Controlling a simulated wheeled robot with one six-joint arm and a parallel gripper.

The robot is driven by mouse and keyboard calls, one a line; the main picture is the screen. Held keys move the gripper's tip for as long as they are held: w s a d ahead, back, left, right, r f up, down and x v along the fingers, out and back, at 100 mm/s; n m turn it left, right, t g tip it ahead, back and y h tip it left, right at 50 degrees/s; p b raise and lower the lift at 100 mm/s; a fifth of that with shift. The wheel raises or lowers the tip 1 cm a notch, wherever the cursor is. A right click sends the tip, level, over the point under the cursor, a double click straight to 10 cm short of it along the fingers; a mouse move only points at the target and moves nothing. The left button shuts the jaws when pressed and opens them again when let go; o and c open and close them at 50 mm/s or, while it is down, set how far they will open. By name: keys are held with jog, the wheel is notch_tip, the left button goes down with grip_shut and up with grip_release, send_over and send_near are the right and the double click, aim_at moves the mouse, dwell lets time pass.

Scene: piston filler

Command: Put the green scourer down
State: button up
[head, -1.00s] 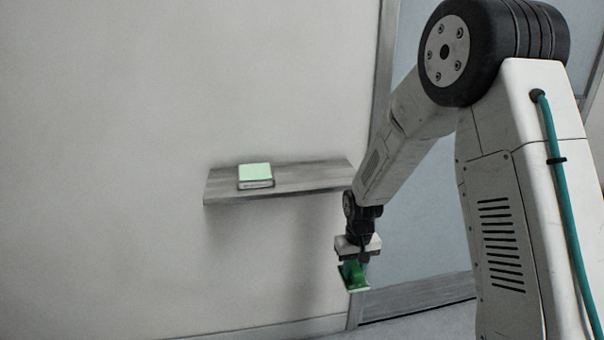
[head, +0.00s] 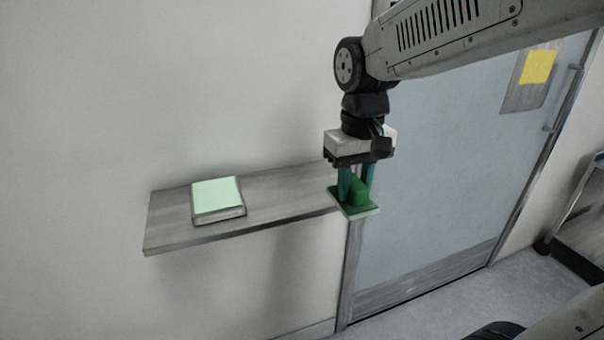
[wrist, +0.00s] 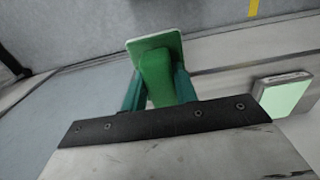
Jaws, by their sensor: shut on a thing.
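The green scourer (head: 357,192) has a raised green grip on a flat, pale-edged pad. My gripper (head: 356,182) points down and is shut on the grip, with a teal finger on each side. In the head view the scourer appears at the right end of the wall shelf (head: 280,192); I cannot tell whether it touches the shelf. In the wrist view the scourer (wrist: 160,72) sits between the fingers, with the pad beyond them. The pad's underside is hidden.
A square block with a pale green top (head: 217,195) lies on the left part of the shelf; it also shows in the wrist view (wrist: 284,96). The shelf between it and my gripper is bare. A blue-grey door (head: 450,150) with a yellow sheet (head: 538,66) stands to the right.

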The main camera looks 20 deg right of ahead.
jog(key=w+a, duration=0.1)
jog(key=w, duration=0.4)
jog(key=w+a+f, duration=0.1)
jog(key=w, duration=0.9)
jog(key=shift+w+a+f, duration=0.15)
jog(key=shift+a+f, duration=0.1)
jog(key=shift+a, duration=0.15)
jog(key=shift+f, duration=1.7)
jog(key=shift+f, duration=0.15)
jog(key=o, duration=0.9)
